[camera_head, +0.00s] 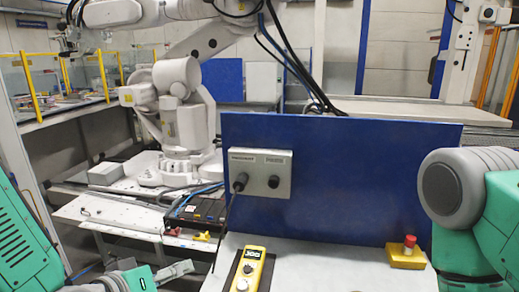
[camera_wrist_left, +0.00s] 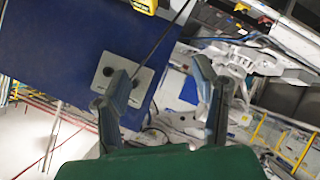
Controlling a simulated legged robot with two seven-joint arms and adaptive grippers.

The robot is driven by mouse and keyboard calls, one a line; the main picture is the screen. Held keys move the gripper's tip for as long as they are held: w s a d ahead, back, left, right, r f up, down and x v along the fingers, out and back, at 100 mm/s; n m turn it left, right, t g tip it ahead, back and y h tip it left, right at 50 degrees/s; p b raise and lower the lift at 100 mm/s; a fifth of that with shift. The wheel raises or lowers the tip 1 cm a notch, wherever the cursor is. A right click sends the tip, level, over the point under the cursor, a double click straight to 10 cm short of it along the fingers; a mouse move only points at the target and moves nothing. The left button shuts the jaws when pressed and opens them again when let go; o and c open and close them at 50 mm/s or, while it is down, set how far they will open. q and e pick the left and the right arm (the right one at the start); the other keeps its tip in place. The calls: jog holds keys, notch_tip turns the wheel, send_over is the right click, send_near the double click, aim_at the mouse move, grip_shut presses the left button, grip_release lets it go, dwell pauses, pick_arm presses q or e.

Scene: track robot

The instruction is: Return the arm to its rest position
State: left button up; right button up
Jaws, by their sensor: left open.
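My left gripper (camera_head: 160,274) shows at the bottom left of the head view, beside the left edge of the white worktop. In the left wrist view its two grey fingers (camera_wrist_left: 162,78) stand wide apart with nothing between them. Part of my left arm (camera_head: 22,238) shows at the left edge. My right arm (camera_head: 468,190) is bent at the right edge, and its gripper is out of the picture.
A blue panel (camera_head: 350,180) stands behind the worktop (camera_head: 320,268) and carries a grey connector box (camera_head: 260,172). A yellow handheld controller (camera_head: 248,270) and a red-button box (camera_head: 406,254) sit on the worktop. A white industrial arm (camera_head: 182,125) stands behind left.

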pick_arm(q)
jog(key=s+a+f+m+g+y+b, duration=0.1)
jog(key=s+a+f+g+b, duration=0.2)
jog(key=s+f, duration=0.5)
jog(key=s+a+f+m+g+y+b, duration=0.1)
jog(key=s+a+f+g+y+b, duration=0.1)
jog(key=s+f, duration=0.7)
jog(key=s+a+f+m+g+y+b, duration=0.1)
jog(key=s+a+f+g+b, duration=0.4)
jog(key=f, duration=1.4)
jog(key=s+a+y, duration=0.1)
jog(key=s+a, duration=0.1)
jog(key=s, duration=0.2)
jog(key=shift+s+g, duration=0.15)
jog(key=shift+g, duration=0.15)
jog(key=shift+d+r, duration=0.1)
jog(key=shift+d, duration=0.1)
